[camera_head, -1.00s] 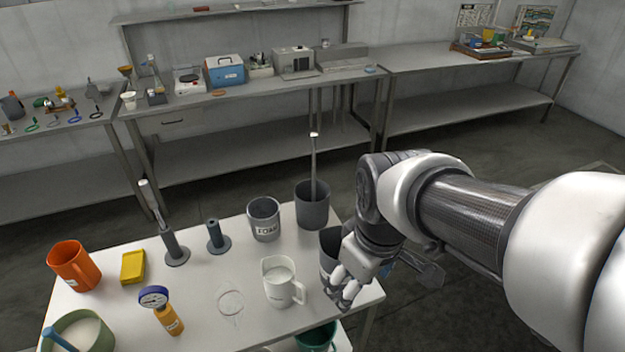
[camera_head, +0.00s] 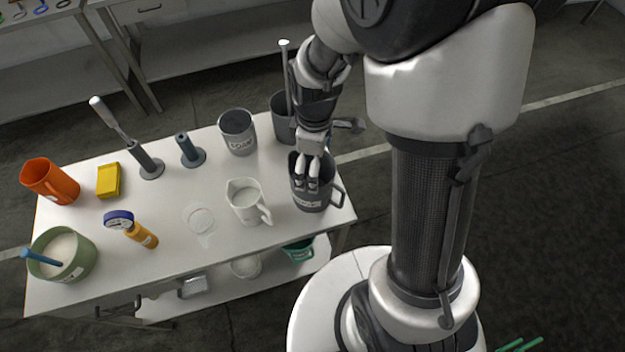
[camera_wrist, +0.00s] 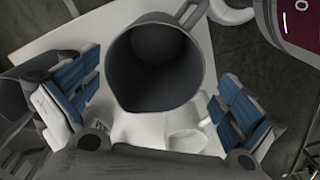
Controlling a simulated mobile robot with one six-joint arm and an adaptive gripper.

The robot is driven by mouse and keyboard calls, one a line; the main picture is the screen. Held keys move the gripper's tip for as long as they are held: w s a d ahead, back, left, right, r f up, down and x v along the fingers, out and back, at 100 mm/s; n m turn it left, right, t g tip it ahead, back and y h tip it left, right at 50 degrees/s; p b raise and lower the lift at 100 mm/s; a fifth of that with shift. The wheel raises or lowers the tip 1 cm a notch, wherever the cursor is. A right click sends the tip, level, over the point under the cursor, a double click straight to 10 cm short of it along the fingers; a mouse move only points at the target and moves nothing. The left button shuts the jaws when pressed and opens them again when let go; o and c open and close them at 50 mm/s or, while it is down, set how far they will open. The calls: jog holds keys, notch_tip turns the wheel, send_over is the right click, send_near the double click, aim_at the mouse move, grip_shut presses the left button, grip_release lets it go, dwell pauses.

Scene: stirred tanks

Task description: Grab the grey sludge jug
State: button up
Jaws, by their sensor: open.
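The grey sludge jug (camera_head: 312,196) stands upright at the right end of the white table, with its handle to the right and a pale label on its front. My gripper (camera_head: 309,172) is above and behind its mouth in the head view. In the wrist view the jug (camera_wrist: 154,66) shows from above, dark and empty-looking inside, with its handle at the top. My open gripper (camera_wrist: 157,106) has blue-padded fingers on the left and right of the jug, with gaps on both sides. The fingers do not appear to be closed on it.
A white jug (camera_head: 244,203) stands just left of the grey jug. A dark grey pot (camera_head: 284,118) with a tall rod stands behind it, and a labelled grey beaker (camera_head: 238,134) is further left. A teal container (camera_head: 298,250) sits on the lower shelf.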

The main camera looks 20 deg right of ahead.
jog(key=f+b, duration=0.1)
jog(key=f, duration=0.2)
jog(key=f+b, duration=0.1)
jog(key=f, duration=0.3)
jog(key=shift+w+d+f, duration=0.15)
jog(key=shift+w+f, duration=0.05)
jog(key=shift+r, duration=0.1)
jog(key=c, duration=1.1)
